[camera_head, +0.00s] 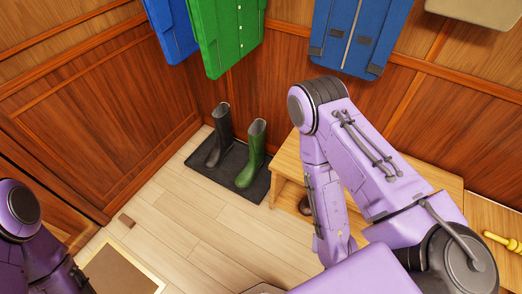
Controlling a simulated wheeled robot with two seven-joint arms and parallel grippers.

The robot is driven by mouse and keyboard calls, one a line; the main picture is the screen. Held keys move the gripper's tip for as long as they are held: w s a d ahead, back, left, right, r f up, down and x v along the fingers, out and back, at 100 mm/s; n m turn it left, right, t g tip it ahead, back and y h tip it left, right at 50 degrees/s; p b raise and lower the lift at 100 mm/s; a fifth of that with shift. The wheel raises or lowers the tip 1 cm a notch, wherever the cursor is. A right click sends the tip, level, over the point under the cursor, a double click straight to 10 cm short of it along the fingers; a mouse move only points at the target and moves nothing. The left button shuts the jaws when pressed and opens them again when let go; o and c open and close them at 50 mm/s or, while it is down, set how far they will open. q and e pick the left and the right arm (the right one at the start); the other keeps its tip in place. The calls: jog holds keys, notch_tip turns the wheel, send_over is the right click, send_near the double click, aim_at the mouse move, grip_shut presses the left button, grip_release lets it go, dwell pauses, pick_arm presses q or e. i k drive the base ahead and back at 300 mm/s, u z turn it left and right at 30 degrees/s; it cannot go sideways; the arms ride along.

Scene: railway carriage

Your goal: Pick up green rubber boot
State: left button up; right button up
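A green rubber boot (252,155) stands upright on a dark boot tray (203,178) on the floor, near the corner of the wood-panelled walls. A black boot (219,137) stands upright beside it, to its left, on the same tray. My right arm is bent on the right side of the picture, its forearm pointing down to the right of the tray. Its gripper does not show. Only part of my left arm shows at the lower left edge, and its gripper does not show. Nothing covers the green boot.
A wooden bench (284,160) stands right of the tray, partly behind my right arm. Green (226,35) and blue (357,35) garments hang above. A framed mat (118,272) and a small brown block (127,220) lie at lower left. The floor (195,235) before the tray is clear.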

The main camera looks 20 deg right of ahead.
aim_at(250, 156)
jog(key=z, duration=0.8)
jog(key=i, duration=0.9)
jog(key=z, duration=0.9)
